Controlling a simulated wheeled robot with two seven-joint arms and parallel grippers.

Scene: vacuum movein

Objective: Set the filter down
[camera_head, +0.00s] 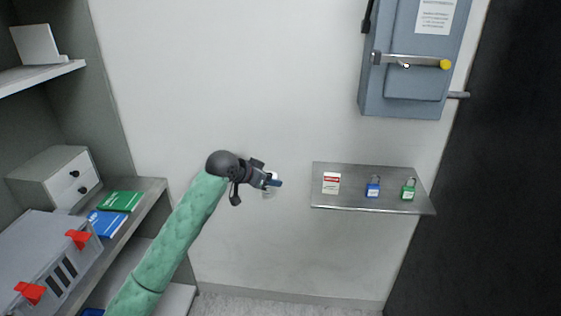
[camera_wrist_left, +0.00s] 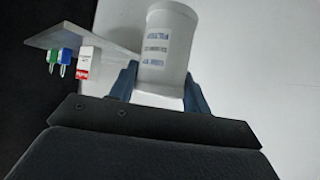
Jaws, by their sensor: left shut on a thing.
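The filter, a white cylinder with small blue print (camera_wrist_left: 165,50), is held between the two blue fingers of my left gripper (camera_wrist_left: 158,88) in the left wrist view. In the head view, my left gripper (camera_head: 272,182) is in front of the white wall, left of the small metal shelf. The filter (camera_head: 270,191) shows there only as a small pale shape at the fingers, hard to make out against the wall. It appears clear of any surface. My right gripper is not in view.
A blue-grey box with a yellow-ended handle (camera_head: 410,61) hangs above. Shelving with a drawer unit (camera_head: 57,178) and books (camera_head: 120,201) stands left.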

